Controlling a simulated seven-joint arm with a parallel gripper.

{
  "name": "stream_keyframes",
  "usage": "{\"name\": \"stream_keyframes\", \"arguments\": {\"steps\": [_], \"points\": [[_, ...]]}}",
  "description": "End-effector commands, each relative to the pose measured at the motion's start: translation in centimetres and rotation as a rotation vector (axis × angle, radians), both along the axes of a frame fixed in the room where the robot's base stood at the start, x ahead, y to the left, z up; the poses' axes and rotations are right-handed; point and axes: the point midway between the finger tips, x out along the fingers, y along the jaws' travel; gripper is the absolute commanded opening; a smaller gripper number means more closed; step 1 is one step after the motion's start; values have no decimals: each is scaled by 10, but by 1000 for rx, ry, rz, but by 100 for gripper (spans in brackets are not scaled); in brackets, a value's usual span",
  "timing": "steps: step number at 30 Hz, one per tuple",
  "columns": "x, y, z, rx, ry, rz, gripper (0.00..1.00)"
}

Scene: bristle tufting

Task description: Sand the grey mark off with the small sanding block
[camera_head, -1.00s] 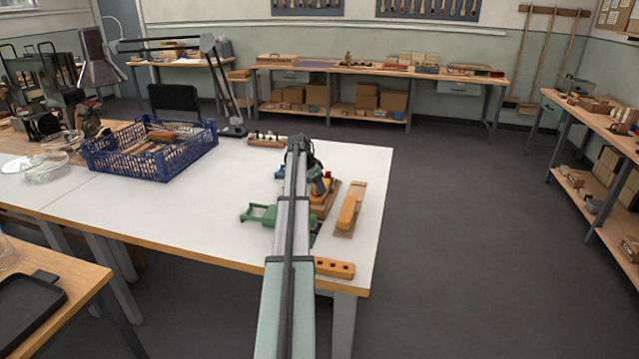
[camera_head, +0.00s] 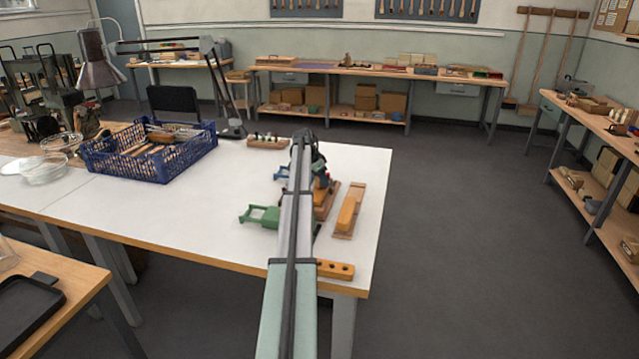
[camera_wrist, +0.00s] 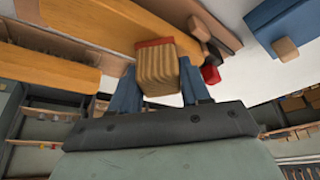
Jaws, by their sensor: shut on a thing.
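In the wrist view my gripper (camera_wrist: 160,84) has its blue fingers on either side of a small wooden sanding block (camera_wrist: 155,72) with a red face, and is shut on it. The red face is close to a long yellow-orange wooden piece (camera_wrist: 115,22); I cannot tell whether they touch. In the head view my arm hides most of the gripper and the block above the white table (camera_head: 200,215). A yellow-orange piece on a wooden board (camera_head: 348,212) lies just right of my arm. I cannot make out the grey mark in either view.
A green clamp (camera_head: 264,216) and a blue clamp (camera_head: 281,173) lie left of my arm. A wooden block with holes (camera_head: 336,269) lies at the front edge. A blue crate (camera_head: 150,164) stands at the left. The white table is clear between crate and clamps.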

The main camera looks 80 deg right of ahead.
Motion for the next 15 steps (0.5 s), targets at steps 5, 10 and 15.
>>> {"name": "stream_keyframes", "arguments": {"steps": [5, 10, 15], "points": [[1, -19, 0, 0, 0, 0, 18], [1, -34, 0, -1, -1, 0, 18], [0, -31, 26, -3, -2, 0, 18]]}}
